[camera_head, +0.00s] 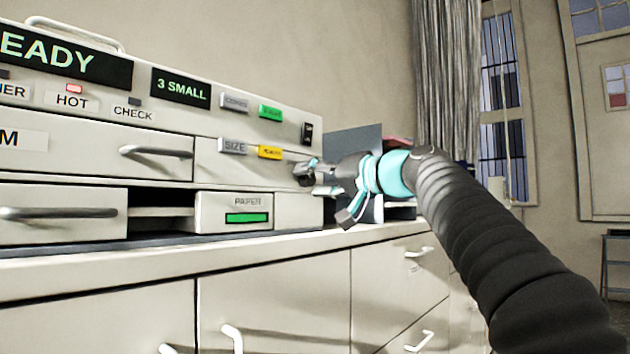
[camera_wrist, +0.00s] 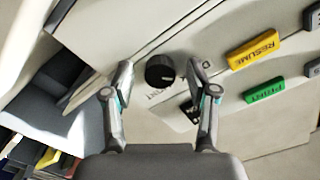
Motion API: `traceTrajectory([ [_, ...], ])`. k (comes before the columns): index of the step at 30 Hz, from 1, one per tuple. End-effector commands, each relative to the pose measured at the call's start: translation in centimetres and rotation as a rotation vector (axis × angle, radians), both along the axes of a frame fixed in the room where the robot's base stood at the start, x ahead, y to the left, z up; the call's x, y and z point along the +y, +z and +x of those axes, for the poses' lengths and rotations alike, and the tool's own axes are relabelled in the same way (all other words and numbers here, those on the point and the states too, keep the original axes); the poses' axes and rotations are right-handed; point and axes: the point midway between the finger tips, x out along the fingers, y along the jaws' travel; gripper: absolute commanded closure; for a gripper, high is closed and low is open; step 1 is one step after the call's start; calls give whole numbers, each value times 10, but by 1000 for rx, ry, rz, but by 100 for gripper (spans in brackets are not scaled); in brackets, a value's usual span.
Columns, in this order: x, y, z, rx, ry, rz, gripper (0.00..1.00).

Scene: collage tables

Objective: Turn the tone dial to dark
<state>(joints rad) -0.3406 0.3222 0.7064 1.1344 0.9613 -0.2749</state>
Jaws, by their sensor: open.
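The tone dial is the round black knob (camera_wrist: 160,69) on the pale machine front in the wrist view. A small light mark shows near its lower right edge. Lettering beside it is partly hidden and too small to read. My gripper (camera_wrist: 162,82) is open, with one finger on each side of the knob; I cannot tell whether either finger touches it. In the head view my gripper (camera_head: 318,173) is at the right end of the machine front, and the dial is not clearly told apart from the fingers there.
A yellow RESUME button (camera_wrist: 254,49) and a green PRINT button (camera_wrist: 264,91) lie right of the dial in the wrist view. A black switch (camera_wrist: 190,112) is close to the right finger. A drawer handle (camera_head: 156,152) sticks out left of my gripper.

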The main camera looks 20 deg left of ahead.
Motion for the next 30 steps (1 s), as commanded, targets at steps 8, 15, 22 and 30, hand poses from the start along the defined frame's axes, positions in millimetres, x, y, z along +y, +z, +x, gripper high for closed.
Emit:
traceTrajectory([
  [8,-16,2,-6,-1,-3,0,42],
  [15,-58,1,-25,-1,-3,1,42],
  [22,-94,0,-39,0,-1,0,42],
  [30,-110,0,-46,0,1,-1,42],
])
